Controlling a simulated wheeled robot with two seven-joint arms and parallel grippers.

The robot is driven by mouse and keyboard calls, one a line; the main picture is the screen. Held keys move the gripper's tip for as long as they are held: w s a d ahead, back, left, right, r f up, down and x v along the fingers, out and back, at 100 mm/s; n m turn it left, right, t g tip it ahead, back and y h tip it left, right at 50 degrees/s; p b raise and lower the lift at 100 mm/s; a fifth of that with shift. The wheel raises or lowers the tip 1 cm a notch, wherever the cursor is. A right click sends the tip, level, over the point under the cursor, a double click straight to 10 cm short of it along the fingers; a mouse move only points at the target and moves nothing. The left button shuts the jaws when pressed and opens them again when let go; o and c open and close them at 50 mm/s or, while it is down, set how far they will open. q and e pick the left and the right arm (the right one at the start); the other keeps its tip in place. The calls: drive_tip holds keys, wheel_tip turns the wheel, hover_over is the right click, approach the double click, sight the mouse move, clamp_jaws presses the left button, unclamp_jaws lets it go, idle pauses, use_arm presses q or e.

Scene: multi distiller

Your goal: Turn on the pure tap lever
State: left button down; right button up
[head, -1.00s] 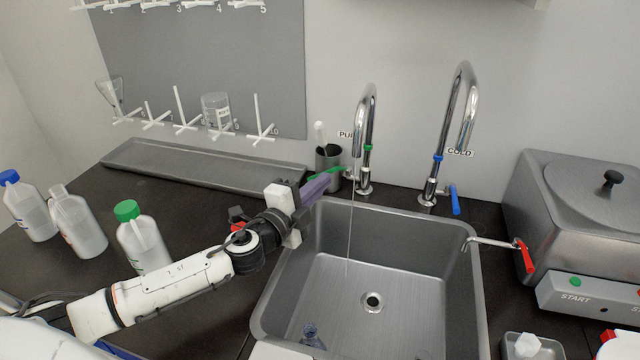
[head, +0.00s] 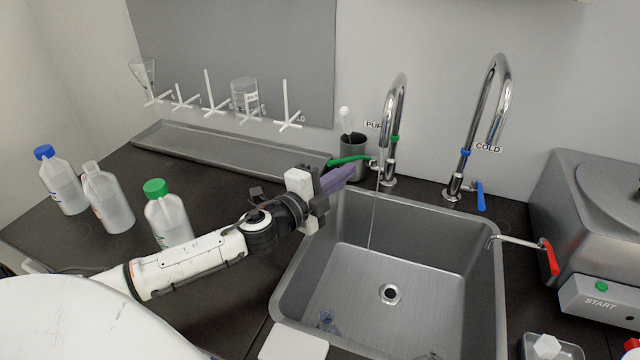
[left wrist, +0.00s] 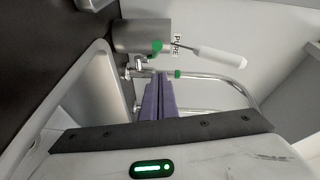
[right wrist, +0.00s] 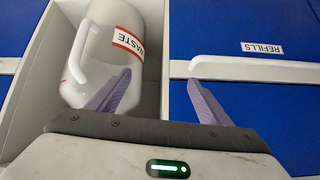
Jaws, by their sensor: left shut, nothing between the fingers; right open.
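The pure tap (head: 396,120) is a chrome gooseneck with a green band behind the sink's left part. Its green lever (head: 348,160) points left, and a thin stream of water (head: 373,215) falls from the spout into the sink. The lever shows end-on in the left wrist view (left wrist: 157,46). My left gripper (head: 352,170) is shut and empty, its purple fingertips just in front of and below the lever; I cannot tell whether they touch it. My right gripper (right wrist: 158,90) is open and empty, above a white waste jug (right wrist: 112,45).
The cold tap (head: 490,110) with its blue lever (head: 480,195) stands to the right. The steel sink (head: 335,285) lies below. A dark cup (head: 353,150) stands behind the lever. Several bottles (head: 168,222) stand left of my arm. A steel distiller (head: 580,215) is at right.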

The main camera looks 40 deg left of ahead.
use_arm(q)
drive_tip(key=s+b, duration=0.2)
drive_tip(key=s, duration=0.8)
drive_tip(key=shift+s+a+r, duration=0.15)
drive_tip(key=shift+s+r, duration=0.1)
drive_tip(key=shift+r, duration=0.2)
